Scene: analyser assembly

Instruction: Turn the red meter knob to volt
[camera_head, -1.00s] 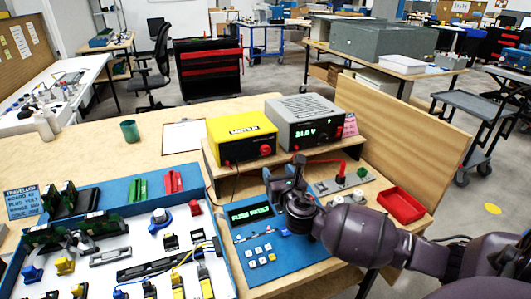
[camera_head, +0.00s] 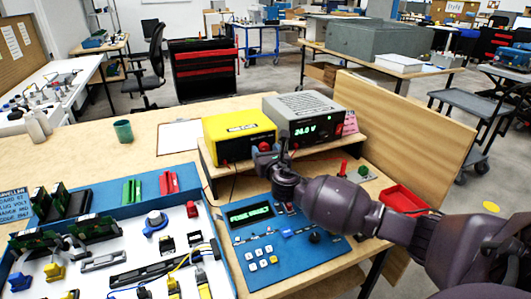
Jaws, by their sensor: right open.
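The yellow meter (camera_head: 232,135) stands on the left of the low wooden shelf, with a dark display on its front. Its red knob (camera_head: 264,147) is on the right of the front face and is partly hidden by my right gripper. Which mark the knob points to is too small to tell. My right gripper (camera_head: 270,150) is open, just in front of the meter's knob side. I cannot tell whether its fingers touch the knob. My left gripper is not in view.
A grey power supply (camera_head: 302,120) with a lit green readout stands right of the meter. A blue panel (camera_head: 288,252) with buttons lies below my right arm. A red tray (camera_head: 402,199) is at the right. A white board (camera_head: 195,232) with connectors fills the left front.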

